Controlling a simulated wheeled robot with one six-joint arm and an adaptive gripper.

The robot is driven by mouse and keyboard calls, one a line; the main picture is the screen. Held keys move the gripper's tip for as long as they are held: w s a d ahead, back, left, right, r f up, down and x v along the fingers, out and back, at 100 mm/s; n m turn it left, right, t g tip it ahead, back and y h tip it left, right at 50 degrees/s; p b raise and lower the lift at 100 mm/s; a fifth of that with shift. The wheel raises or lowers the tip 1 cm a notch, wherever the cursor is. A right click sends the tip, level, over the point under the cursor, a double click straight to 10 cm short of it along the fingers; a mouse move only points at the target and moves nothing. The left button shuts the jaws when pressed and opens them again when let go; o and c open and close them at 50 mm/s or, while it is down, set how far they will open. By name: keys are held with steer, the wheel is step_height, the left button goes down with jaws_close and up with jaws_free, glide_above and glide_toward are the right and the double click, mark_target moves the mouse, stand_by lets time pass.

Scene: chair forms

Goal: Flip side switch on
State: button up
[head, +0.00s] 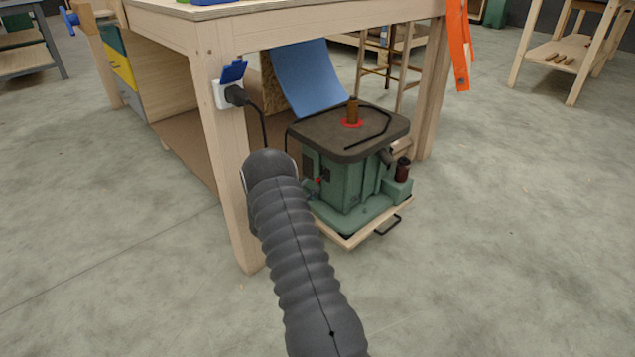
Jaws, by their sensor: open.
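A green bench machine with a dark top (347,130) and a brown spindle (352,110) stands low beside the workbench leg. On its left side is a dark panel (308,164), with a small red part (319,182) just beside it. The red part may be the side switch; it is too small to tell its position. My dark ribbed arm rises in front of the machine's left side and covers part of its lower left. My gripper does not show; it is hidden behind the arm or out of the picture.
The machine rests on a wooden tray with a black handle (388,226). A wooden workbench leg (236,190) stands close to its left, carrying a white socket (226,95) with a black plug (236,95) and cable. An orange tool (459,45) hangs at right.

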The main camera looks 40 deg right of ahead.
mark_target(318, 180)
steer(key=shift+x, duration=2.75)
jaws_close()
